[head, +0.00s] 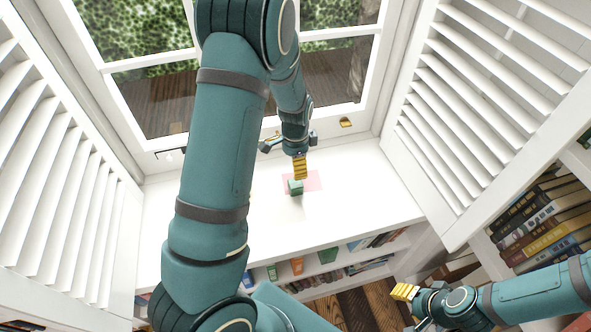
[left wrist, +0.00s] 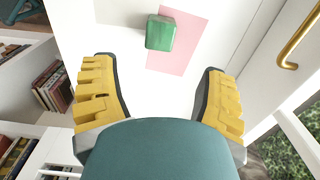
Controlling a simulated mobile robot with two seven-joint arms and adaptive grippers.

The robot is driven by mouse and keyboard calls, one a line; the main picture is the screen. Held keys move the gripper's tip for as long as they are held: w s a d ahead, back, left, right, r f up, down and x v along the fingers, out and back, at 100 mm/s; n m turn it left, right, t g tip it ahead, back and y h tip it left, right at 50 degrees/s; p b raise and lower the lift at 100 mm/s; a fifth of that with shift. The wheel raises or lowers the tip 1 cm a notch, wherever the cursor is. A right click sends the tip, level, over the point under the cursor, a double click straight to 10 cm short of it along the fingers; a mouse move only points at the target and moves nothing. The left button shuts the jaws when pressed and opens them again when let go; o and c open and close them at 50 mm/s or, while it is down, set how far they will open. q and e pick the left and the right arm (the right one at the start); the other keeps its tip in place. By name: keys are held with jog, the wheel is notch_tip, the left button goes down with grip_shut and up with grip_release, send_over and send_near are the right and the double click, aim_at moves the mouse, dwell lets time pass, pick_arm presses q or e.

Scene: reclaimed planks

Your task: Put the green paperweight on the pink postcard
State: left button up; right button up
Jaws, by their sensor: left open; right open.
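The green paperweight (head: 295,188) is a small block on the white window seat. It stands at the front edge of the flat pink postcard (head: 314,182), overlapping it in view; I cannot tell how much of its base rests on the card. In the left wrist view the paperweight (left wrist: 160,33) covers part of the left side of the postcard (left wrist: 186,50). My left gripper (head: 300,168) is open and empty, just behind and above the paperweight; its yellow fingers (left wrist: 160,95) are spread apart and clear of it. My right gripper (head: 403,291) is open and empty at the lower right.
White shutters (head: 490,90) flank the window on both sides. A brass window handle (head: 346,122) is behind the seat. Shelves with books (head: 375,240) lie below the seat's front edge. The seat surface right of the postcard is clear.

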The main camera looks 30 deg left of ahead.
pick_arm(q)
jog(key=s+d+f+n, duration=0.1)
jog(key=d+f, duration=0.1)
jog(key=d, duration=0.1)
jog(key=s+d+f+n+h, duration=0.1)
jog(key=s+d+f, duration=0.1)
jog(key=d, duration=0.1)
jog(key=s+d+f+n, duration=0.1)
jog(key=s+d+f, duration=0.1)
jog(key=d, duration=0.1)
jog(key=shift+d+n, duration=0.3)
jog(key=shift+d, duration=0.05)
jog(key=s+d+f+n+t+h, duration=0.1)
jog(key=s+d+f+n+h, duration=0.2)
jog(key=s+d+n, duration=0.3)
jog(key=s+d, duration=0.3)
jog(key=d, duration=0.4)
jog(key=shift+s, duration=0.2)
jog(key=shift+a+t, duration=0.2)
jog(key=shift+t, duration=0.1)
